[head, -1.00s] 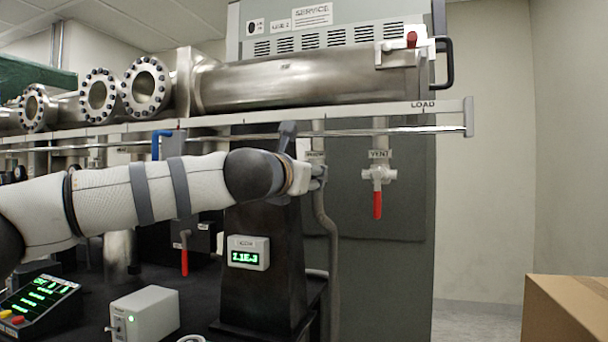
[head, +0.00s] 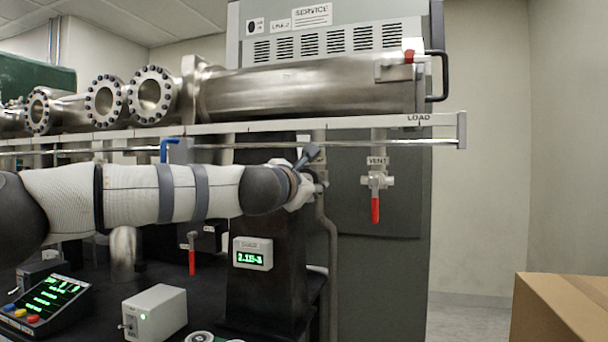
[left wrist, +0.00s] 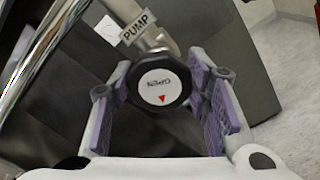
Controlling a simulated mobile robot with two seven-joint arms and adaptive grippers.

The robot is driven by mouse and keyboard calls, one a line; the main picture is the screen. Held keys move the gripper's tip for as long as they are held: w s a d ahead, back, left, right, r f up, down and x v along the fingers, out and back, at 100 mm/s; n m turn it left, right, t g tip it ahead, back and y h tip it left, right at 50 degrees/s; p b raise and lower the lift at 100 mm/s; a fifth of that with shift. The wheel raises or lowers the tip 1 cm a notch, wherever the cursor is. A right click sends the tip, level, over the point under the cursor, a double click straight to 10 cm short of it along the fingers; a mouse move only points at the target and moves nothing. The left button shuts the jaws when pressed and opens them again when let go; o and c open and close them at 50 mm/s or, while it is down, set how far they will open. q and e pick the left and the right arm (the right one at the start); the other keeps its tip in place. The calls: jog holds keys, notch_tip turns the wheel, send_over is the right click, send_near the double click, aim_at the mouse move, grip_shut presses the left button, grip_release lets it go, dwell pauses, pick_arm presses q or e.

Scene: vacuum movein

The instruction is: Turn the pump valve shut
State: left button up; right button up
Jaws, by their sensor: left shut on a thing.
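The pump valve's round knob (left wrist: 160,82) shows in the left wrist view, dark-rimmed with a pale face reading OPEN and a red arrow. A PUMP label (left wrist: 138,28) is on the pipe just above it. My left gripper (left wrist: 165,105) has its purple-padded fingers on both sides of the knob and is shut on it. In the head view my left gripper (head: 310,178) is at the pipe below the rail and hides most of the valve. My right gripper is not in view.
A VENT valve (head: 376,180) with a red handle hangs just right of the gripper. A metal rail (head: 400,143) and shelf edge run above. A gauge display (head: 252,254) stands below. A cardboard box (head: 565,310) is at the lower right.

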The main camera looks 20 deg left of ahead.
pick_arm(q)
jog(key=m, duration=0.2)
jog(key=shift+r+m, duration=0.15)
jog(key=shift+m, duration=0.25)
jog(key=m, duration=0.3)
jog(key=shift+m, duration=0.4)
jog(key=m, duration=0.4)
jog(key=shift+f, duration=0.2)
jog(key=m, duration=1.9)
jog(key=shift+a, duration=0.1)
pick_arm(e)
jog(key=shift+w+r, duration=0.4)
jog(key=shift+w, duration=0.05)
pick_arm(q)
jog(key=shift+m, duration=0.4)
jog(key=o, duration=1.2)
jog(key=shift+c, duration=0.2)
